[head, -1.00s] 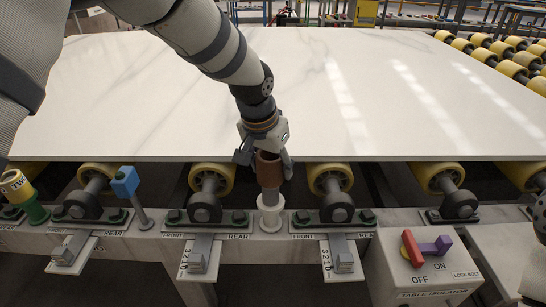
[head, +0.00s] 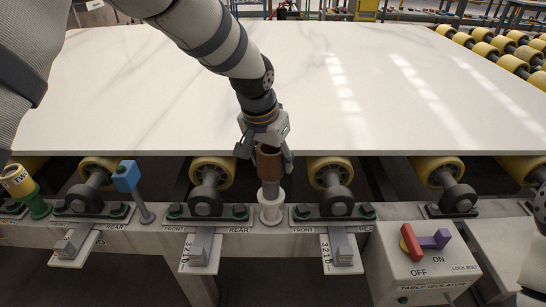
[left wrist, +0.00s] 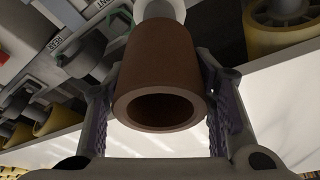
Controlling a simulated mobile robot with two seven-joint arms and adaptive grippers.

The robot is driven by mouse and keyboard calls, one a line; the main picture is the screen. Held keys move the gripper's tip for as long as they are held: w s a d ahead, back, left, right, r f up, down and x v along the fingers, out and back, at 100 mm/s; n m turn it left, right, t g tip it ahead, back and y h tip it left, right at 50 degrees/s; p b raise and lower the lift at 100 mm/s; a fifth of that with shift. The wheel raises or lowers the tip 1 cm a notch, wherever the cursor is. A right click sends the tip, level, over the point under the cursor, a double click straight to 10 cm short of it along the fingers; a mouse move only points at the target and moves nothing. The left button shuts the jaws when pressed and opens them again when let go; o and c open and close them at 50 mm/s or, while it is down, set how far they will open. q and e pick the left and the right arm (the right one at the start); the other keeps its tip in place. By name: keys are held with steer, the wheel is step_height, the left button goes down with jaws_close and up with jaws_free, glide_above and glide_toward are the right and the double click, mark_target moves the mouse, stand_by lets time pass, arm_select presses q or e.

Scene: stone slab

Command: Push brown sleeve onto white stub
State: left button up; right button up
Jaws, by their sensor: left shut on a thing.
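The brown sleeve (head: 269,164) is a hollow tube, held roughly upright at the front edge of the slab. My left gripper (head: 266,156) comes down from above and is shut on it, one finger on each side. The white stub (head: 271,208) stands on the front rail directly below. A narrower grey length shows between the sleeve and the stub's wide white base. In the left wrist view the sleeve (left wrist: 165,75) sits between both fingers, its near end open and dark inside. A pale round part of the stub (left wrist: 164,9) shows beyond its far end. Their exact contact is hidden.
The white stone slab (head: 200,95) lies behind on yellow rollers (head: 212,174). A blue-topped post (head: 126,177) and a green-and-yellow piece (head: 30,195) stand left on the rail. An isolator box (head: 420,265) with a red and purple handle is at right.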

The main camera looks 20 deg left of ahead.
mark_target(264, 155)
arm_select(q)
steer(key=shift+r, duration=0.1)
arm_select(e)
steer(key=shift+w+r, duration=0.2)
stand_by(0.5)
arm_select(q)
steer(key=shift+f+b, duration=0.4)
steer(key=shift+f, duration=3.25)
arm_select(e)
steer(key=shift+s+f, duration=0.7)
arm_select(q)
steer(key=o, duration=1.3)
steer(key=v, duration=1.2)
steer(key=shift+s, duration=0.15)
